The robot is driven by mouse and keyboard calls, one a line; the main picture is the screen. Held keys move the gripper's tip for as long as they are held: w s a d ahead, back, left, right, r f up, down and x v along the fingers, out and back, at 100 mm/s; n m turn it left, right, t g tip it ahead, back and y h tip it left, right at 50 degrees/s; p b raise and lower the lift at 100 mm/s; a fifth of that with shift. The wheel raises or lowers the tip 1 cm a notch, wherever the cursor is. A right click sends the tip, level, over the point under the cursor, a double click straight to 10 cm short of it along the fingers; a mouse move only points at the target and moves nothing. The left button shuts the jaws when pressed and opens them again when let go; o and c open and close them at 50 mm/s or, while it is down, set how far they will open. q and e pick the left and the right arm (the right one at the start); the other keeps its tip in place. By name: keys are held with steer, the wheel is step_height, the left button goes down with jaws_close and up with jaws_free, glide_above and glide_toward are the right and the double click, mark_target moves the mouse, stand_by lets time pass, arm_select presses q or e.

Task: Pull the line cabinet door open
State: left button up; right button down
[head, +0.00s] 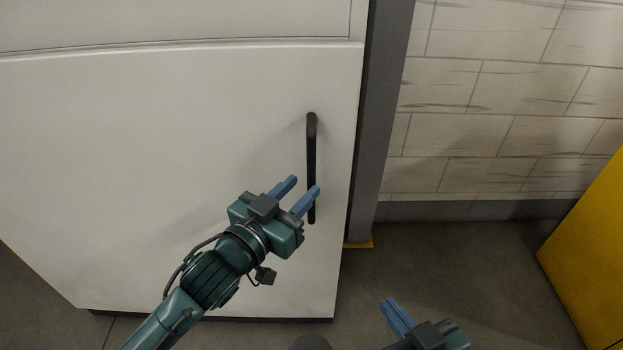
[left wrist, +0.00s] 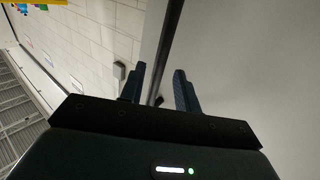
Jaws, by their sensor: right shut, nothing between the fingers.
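The white line cabinet door (head: 150,150) fills the left of the head view and looks closed. Its black vertical bar handle (head: 311,145) is near the door's right edge. My left gripper (head: 304,184) is open in front of the handle's lower half. Its right finger overlaps the handle in the head view; I cannot tell whether they touch. In the left wrist view the open left gripper (left wrist: 160,80) has a small dark piece, perhaps the handle, between its fingers. My right gripper (head: 388,304) is shut and empty, low in the head view, away from the door.
A grey post (head: 382,120) stands right of the door, beside a pale tiled wall (head: 500,100). A yellow object (head: 592,255) stands at the far right. The dark floor (head: 455,265) between the post and it is clear.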

mark_target(309, 181)
arm_select(q)
steer(key=shift+x, duration=2.25)
jaws_close()
